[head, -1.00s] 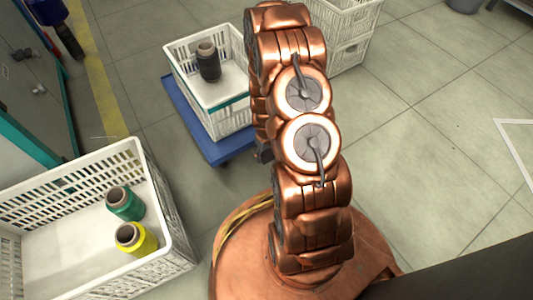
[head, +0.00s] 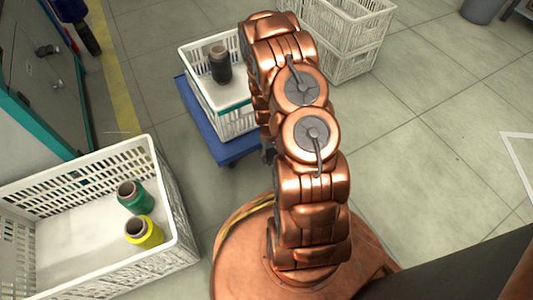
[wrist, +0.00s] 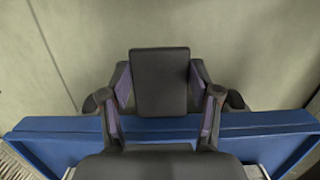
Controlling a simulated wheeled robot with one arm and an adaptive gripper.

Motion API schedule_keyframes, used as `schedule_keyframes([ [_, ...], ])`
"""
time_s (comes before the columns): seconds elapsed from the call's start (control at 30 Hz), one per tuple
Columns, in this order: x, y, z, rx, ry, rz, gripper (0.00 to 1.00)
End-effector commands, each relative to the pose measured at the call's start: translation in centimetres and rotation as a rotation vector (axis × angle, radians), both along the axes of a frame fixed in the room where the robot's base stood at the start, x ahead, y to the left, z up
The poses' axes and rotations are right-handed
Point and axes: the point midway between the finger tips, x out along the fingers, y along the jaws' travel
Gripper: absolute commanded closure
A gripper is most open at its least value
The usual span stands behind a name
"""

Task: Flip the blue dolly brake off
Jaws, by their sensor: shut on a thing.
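The blue dolly (head: 233,148) stands on the floor beyond my base, carrying a white crate (head: 237,122). In the wrist view, its blue edge (wrist: 60,128) runs across the lower part. My gripper (wrist: 160,84) is at that edge, with a finger on each side of a dark grey flat piece (wrist: 160,65), which looks like the brake pedal. It is shut on this piece. My arm hides most of the gripper and the brake in the head view. I cannot tell the brake's position.
A large white crate (head: 178,215) with a green bobbin (head: 134,197) and a yellow bobbin (head: 144,232) is at lower left. A dark bobbin (head: 221,66) stands in the dolly's crate. Stacked white crates (head: 345,65) stand behind. Floor at right is clear.

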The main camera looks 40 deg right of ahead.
Motion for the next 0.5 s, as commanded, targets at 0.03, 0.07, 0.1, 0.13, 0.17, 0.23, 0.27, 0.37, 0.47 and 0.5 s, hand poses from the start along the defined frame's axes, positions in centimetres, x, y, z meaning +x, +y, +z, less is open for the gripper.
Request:
schedule_keyframes([
  [0.03, 0.06, -0.36, 0.34, 0.001, 0.016, -0.001, 1.0],
  [0.07, 0.04, -0.37, 0.36, 0.004, 0.028, -0.003, 1.0],
  [0.1, 0.01, -0.41, 0.38, 0.005, 0.042, -0.003, 1.0],
  [0.13, -0.02, -0.38, 0.4, 0.007, 0.053, -0.003, 1.0],
  [0.17, -0.05, -0.34, 0.43, 0.009, 0.063, -0.003, 1.0],
  [0.23, -0.01, -0.28, 0.5, 0.013, 0.08, -0.004, 1.0],
  [0.27, 0.04, -0.28, 0.52, 0.012, 0.085, -0.004, 1.0],
  [0.37, 0.09, -0.23, 0.56, 0.013, 0.095, -0.002, 1.0],
  [0.47, 0.09, -0.14, 0.56, 0.014, 0.099, -0.002, 1.0],
  [0.5, 0.1, -0.07, 0.55, 0.014, 0.099, -0.002, 1.0],
])
